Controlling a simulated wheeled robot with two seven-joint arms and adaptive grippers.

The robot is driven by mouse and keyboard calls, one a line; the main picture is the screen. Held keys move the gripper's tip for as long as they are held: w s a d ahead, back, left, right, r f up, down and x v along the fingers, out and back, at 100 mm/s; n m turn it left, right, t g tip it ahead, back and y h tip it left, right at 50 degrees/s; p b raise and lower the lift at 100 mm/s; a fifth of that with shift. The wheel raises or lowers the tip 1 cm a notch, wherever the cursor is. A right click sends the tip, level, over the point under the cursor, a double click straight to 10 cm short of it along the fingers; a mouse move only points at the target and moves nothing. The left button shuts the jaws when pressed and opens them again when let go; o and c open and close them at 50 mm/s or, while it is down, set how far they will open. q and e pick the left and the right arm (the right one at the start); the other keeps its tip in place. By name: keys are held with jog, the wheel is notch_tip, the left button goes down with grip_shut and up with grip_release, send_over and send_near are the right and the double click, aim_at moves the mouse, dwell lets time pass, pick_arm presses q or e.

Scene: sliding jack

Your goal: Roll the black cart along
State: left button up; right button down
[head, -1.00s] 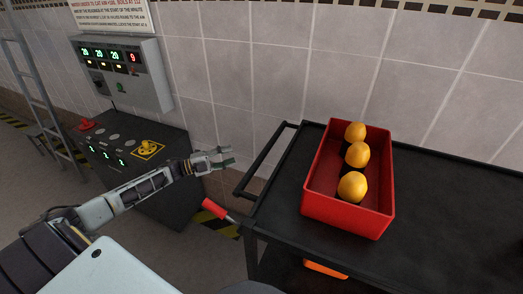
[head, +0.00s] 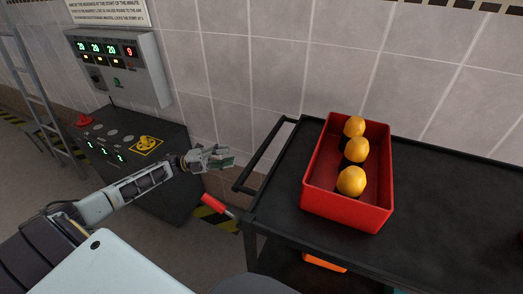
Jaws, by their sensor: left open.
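The black cart (head: 440,205) stands on the right in the head view, with its black push handle (head: 263,157) at its left end. A red bin (head: 345,212) sits on the cart's top and holds three orange fruits (head: 351,181) in a row. My left gripper (head: 226,160) is open and empty, just left of the handle and apart from it in the picture. My right gripper is out of view.
A dark control console (head: 150,180) stands on the floor at the left, below a wall panel (head: 120,65) with lit digits. A red-handled item (head: 217,206) shows by the cart's near left corner. A tiled wall runs behind the cart.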

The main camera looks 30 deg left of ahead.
aim_at(262, 150)
pick_arm(q)
jog(key=p+x, duration=0.3)
jog(key=x, duration=1)
jog(key=shift+w+d+r, duration=0.1)
jog(key=shift+w+d, duration=0.05)
jog(key=shift+d, duration=0.2)
jog(key=shift+c, duration=0.4)
grip_shut()
